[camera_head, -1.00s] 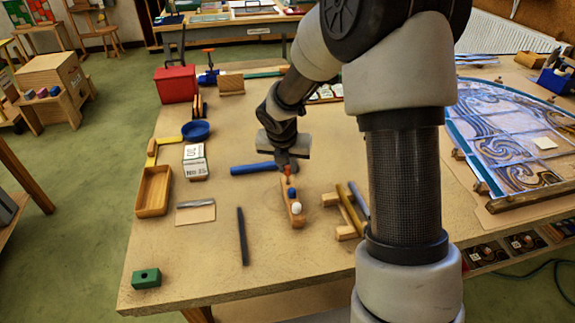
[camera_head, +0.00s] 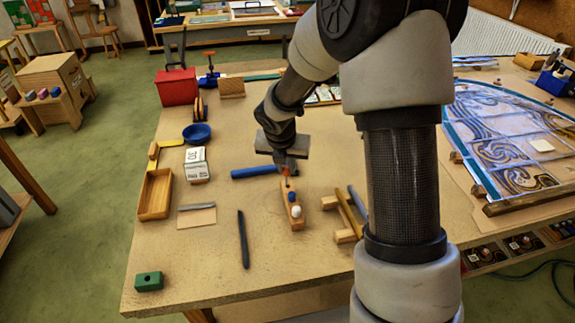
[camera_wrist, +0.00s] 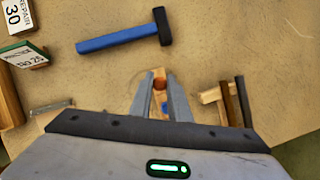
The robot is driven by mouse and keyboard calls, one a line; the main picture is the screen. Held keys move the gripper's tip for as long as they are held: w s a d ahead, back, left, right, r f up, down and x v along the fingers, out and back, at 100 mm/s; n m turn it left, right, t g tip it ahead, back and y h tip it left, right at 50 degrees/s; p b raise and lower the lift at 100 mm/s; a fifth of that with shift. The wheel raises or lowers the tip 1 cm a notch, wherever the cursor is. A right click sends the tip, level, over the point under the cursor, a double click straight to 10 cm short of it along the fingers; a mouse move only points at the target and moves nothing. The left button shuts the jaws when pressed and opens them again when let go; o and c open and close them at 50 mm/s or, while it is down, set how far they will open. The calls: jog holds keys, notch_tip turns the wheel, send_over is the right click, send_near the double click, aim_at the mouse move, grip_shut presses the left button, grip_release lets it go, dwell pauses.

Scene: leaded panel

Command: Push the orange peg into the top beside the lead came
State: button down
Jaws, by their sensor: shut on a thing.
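The orange peg (camera_head: 286,172) is at the far end of a small wooden block (camera_head: 297,223), which also carries a blue peg (camera_head: 291,196) and a white peg (camera_head: 296,211). My gripper (camera_head: 286,165) points down over that end. In the wrist view my gripper (camera_wrist: 159,77) has its two fingers on either side of the orange peg (camera_wrist: 159,84), shut on it. I cannot tell whether the peg's foot is still in the block. The leaded panel (camera_head: 515,135) lies on the bench at the right, partly behind my arm. I cannot pick out the lead came for certain.
A hammer with a blue handle (camera_head: 253,172) lies just left of my gripper. A wooden rack (camera_head: 345,218) with bars stands right of the peg block. A dark bar (camera_head: 243,238) and a wooden tray (camera_head: 155,194) lie to the left.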

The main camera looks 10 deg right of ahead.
jog(key=s+a, duration=0.6)
jog(key=a, duration=0.7)
jog(key=shift+s+a+r+p, duration=0.15)
jog(key=shift+s+r+p, duration=0.05)
jog(key=shift+r+p, duration=0.15)
jog(key=shift+f+b, duration=2.1)
jog(key=shift+f, duration=0.75)
jog(key=shift+f+b, duration=0.45)
jog(key=shift+f, duration=0.3)
jog(key=c, duration=1.6)
grip_release()
jog(key=shift+r, duration=0.1)
